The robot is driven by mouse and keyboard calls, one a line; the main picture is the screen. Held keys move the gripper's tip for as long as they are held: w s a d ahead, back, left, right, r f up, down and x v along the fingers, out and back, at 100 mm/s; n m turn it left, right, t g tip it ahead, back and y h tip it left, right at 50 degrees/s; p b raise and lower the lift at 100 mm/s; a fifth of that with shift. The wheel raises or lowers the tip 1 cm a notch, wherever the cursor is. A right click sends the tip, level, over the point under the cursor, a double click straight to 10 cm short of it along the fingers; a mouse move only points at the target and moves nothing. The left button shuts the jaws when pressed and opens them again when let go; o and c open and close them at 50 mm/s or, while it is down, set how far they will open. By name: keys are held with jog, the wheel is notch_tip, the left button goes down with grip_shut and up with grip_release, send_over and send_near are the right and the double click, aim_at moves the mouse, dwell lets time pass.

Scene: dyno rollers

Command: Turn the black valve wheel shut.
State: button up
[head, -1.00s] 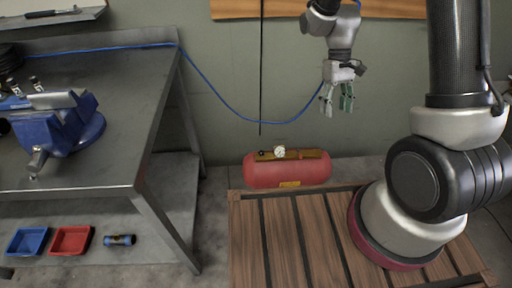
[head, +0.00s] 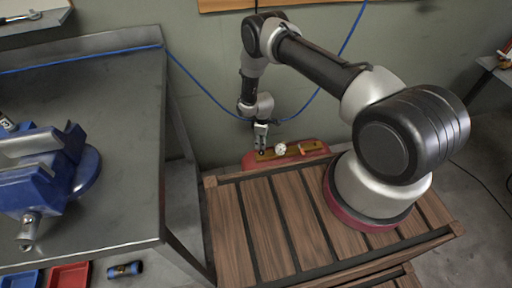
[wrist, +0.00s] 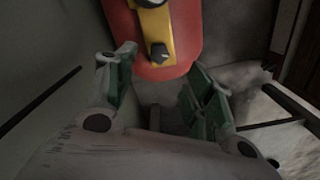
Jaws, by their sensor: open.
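The red tank (head: 248,160) lies against the wall, with a yellow-brown plate along its top. In the wrist view, the red tank (wrist: 188,30) is at the top, and a small black valve wheel (wrist: 159,53) sits at the near end of its yellow plate (wrist: 156,28). My gripper (head: 262,150) is over the left end of the plate and hides the wheel in the head view. In the wrist view, my gripper (wrist: 160,60) is open, with green-padded fingers apart on either side of the wheel. Contact cannot be told.
A white-faced gauge (head: 280,148) stands on the plate just right of my gripper. A wooden slatted platform (head: 230,222) lies in front of the tank. A blue hose (head: 205,88) hangs along the wall. A steel bench (head: 120,130) with a blue vise (head: 45,170) is at left.

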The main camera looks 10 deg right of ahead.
aim_at(262, 152)
jog(key=shift+n, duration=0.3)
jog(key=shift+f, duration=0.4)
notch_tip(262, 152, down, 7)
jog(key=shift+r, duration=0.1)
jog(key=c, duration=1)
